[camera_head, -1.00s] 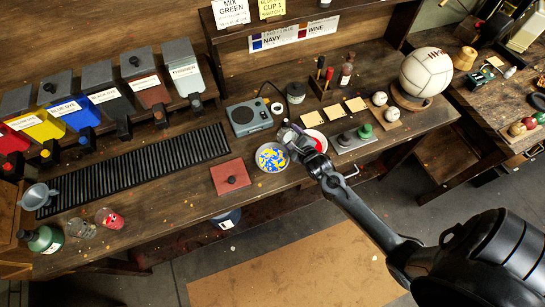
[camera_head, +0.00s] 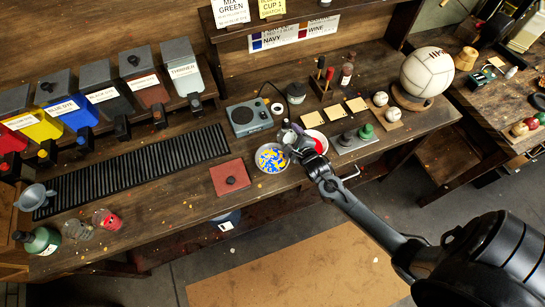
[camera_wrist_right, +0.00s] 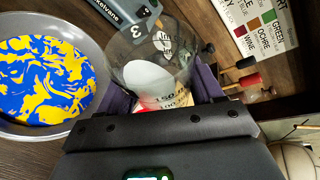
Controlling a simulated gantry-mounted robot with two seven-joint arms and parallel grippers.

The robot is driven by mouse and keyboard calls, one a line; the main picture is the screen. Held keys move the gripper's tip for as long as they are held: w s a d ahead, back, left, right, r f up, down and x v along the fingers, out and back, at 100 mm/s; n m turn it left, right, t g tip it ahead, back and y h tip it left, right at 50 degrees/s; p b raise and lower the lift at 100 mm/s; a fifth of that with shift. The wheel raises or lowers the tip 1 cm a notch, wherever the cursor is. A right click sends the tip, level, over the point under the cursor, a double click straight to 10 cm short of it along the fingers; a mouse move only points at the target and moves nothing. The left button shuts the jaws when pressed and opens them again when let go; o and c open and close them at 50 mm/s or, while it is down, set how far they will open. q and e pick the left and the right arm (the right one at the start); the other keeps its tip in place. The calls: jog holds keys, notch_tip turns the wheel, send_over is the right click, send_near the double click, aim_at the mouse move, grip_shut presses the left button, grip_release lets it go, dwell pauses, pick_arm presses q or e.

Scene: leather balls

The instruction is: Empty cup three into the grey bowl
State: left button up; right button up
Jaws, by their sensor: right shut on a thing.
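The grey bowl (camera_head: 258,163) stands on the bench with swirled blue and yellow paint in it; it fills the left of the right wrist view (camera_wrist_right: 92,48). My right gripper (camera_head: 293,138) is shut on a clear measuring cup (camera_wrist_right: 150,62) with printed volume marks, just right of the bowl and close to its rim. A white patch and red show in or through the cup; I cannot tell whether they are contents. My left gripper is not in view.
A red-and-white dish (camera_head: 315,140) lies just right of my gripper. A speaker-like grey box (camera_head: 249,117) stands behind the bowl, and a red square plate (camera_head: 230,177) lies left of it. Two clear cups, one with red (camera_head: 107,219), stand at the front left. Paint bins line the back.

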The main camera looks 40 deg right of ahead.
jog(key=shift+f+b, duration=0.1)
jog(key=shift+b, duration=0.25)
jog(key=shift+f+n+h+b, duration=0.2)
jog(key=shift+n+h+b, duration=0.3)
jog(key=shift+n+b, duration=0.2)
jog(key=shift+a+r+n, duration=0.1)
jog(key=shift+r+n, duration=0.15)
jog(key=shift+n, duration=0.05)
dwell(0.5)
jog(key=shift+r+n+h, duration=0.2)
jog(key=shift+n+h, duration=0.1)
jog(key=shift+h, duration=0.1)
jog(key=shift+a+f, duration=0.1)
jog(key=shift+a, duration=0.15)
jog(key=shift+b, duration=0.35)
jog(key=shift+a+f+t, duration=0.1)
jog(key=shift+a+t, duration=0.1)
jog(key=shift+t, duration=0.1)
jog(key=shift+n, duration=0.3)
jog(key=shift+a+f, duration=0.15)
jog(key=shift+a, duration=0.25)
